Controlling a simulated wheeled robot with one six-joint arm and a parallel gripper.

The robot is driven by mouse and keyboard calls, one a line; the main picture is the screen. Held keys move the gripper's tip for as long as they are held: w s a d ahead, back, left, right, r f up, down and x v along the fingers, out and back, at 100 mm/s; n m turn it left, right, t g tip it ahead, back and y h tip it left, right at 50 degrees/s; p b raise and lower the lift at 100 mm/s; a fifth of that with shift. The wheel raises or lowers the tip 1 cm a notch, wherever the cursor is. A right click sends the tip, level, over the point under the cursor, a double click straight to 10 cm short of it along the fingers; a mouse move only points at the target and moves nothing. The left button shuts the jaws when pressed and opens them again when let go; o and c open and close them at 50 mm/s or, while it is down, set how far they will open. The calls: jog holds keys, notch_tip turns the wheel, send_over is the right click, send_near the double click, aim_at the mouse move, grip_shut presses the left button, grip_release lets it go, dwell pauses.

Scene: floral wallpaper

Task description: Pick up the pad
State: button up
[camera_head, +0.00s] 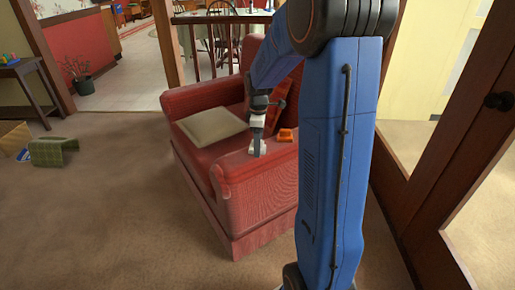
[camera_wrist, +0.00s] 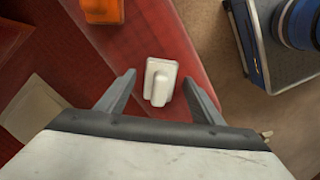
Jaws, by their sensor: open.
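A small white object with a raised ridge, likely the pad (camera_wrist: 161,78), lies on the red armchair's armrest in the wrist view. My gripper (camera_wrist: 158,77) is open, with one dark finger on each side of it and gaps between. Nothing is held. In the head view my gripper (camera_head: 257,145) points down just above the armrest, and the small white object is hard to separate from it. A beige cushion (camera_head: 211,127) lies on the seat of the chair, left of my gripper.
The red armchair (camera_head: 245,205) stands on brown carpet. An orange object (camera_head: 286,135) lies on the same armrest, and also shows in the wrist view (camera_wrist: 102,10). A glazed wooden door (camera_head: 450,190) stands at right.

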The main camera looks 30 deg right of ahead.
jog(key=c, duration=1.2)
jog(key=shift+r, duration=0.1)
notch_tip(320, 180, up, 10)
jog(key=shift+f, duration=0.1)
jog(key=o, duration=0.5)
jog(key=c, duration=0.3)
